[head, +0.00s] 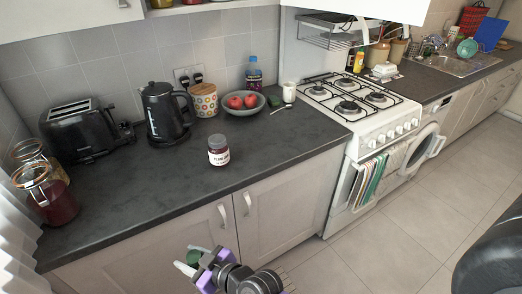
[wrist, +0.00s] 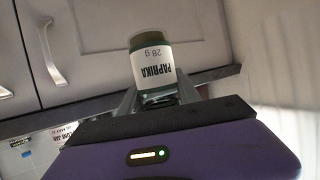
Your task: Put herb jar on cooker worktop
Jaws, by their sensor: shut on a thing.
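The herb jar (wrist: 153,62), with a white label reading "PAPRIKA 28 g", is held between the fingers of my gripper (wrist: 158,98) in the wrist view. The label appears upside down there. In the head view, my gripper (head: 196,262) is low in the frame, in front of the cabinet doors and short of the counter edge; a small green part of the jar (head: 194,256) shows at its fingers. The dark worktop (head: 265,150) runs along the wall up to the white gas cooker (head: 352,105), and more worktop (head: 425,82) lies beyond the cooker.
A plum jam jar (head: 218,151) stands mid-worktop. Behind it are a kettle (head: 165,112), a patterned canister (head: 204,99) and a fruit bowl (head: 238,103). A toaster (head: 86,130) and clip-top jars (head: 52,194) stand at left. The worktop right of the jam jar is clear.

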